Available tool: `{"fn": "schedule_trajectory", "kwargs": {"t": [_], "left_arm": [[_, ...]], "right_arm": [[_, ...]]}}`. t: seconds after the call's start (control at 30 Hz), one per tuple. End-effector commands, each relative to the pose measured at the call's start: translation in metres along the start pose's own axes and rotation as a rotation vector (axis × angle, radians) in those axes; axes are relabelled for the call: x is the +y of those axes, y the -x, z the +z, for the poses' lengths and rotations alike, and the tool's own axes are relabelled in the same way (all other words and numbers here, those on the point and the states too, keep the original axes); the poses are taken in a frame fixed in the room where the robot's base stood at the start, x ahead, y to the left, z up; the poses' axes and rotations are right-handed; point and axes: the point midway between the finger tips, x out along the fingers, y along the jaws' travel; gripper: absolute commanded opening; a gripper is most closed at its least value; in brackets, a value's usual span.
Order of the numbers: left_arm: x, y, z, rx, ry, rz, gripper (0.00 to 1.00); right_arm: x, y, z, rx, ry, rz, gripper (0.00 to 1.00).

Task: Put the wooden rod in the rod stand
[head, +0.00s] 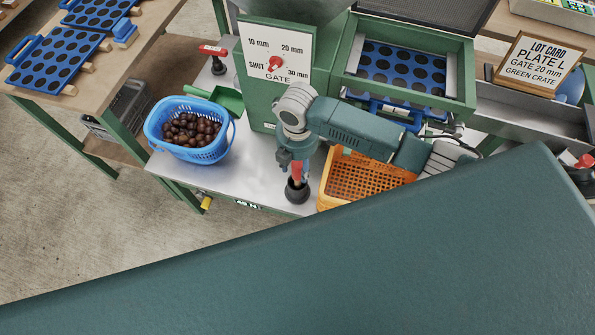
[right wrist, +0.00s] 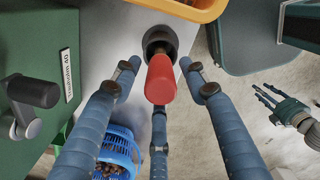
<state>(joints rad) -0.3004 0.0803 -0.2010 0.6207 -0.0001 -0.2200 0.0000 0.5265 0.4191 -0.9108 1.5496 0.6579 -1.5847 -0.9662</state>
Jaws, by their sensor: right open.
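The red-ended rod (right wrist: 160,80) points up at the camera in the right wrist view, and its red part also shows in the head view (head: 298,172). Its lower end meets the dark round rod stand (head: 297,191) on the metal bench top, seen behind it in the right wrist view (right wrist: 160,38). The rod looks upright in the stand; how deep it sits is hidden. My right gripper (right wrist: 160,92) is open, its three blue fingers spread around the rod with gaps. My left gripper (right wrist: 267,97) shows small in the right wrist view, fingers apart and empty; the head view does not show it.
A blue basket (head: 215,152) of chestnuts stands left of the stand. An orange crate (head: 350,195) is close on the right. The green gate machine (head: 262,110) rises behind. A large teal surface covers the head view's lower part.

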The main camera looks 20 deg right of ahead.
Motion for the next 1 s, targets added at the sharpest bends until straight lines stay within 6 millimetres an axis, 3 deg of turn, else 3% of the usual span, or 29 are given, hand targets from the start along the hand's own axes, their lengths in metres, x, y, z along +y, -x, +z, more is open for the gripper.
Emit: {"fn": "schedule_trajectory", "kwargs": {"t": [0.1, 0.33, 1.0], "left_arm": [[0.0, -0.001, 0.0, 0.0, 0.0, 0.0, 0.4], [0.0, -0.002, 0.0, 0.0, 0.001, 0.0, 0.4], [0.0, -0.002, 0.0, 0.0, 0.002, 0.0, 0.4]], "right_arm": [[0.001, 0.027, 0.0, 0.0, 0.002, 0.003, 0.43], [0.0, 0.059, 0.0, 0.0, 0.001, 0.001, 0.43], [0.0, 0.066, 0.0, 0.0, 0.001, -0.001, 0.43]]}}
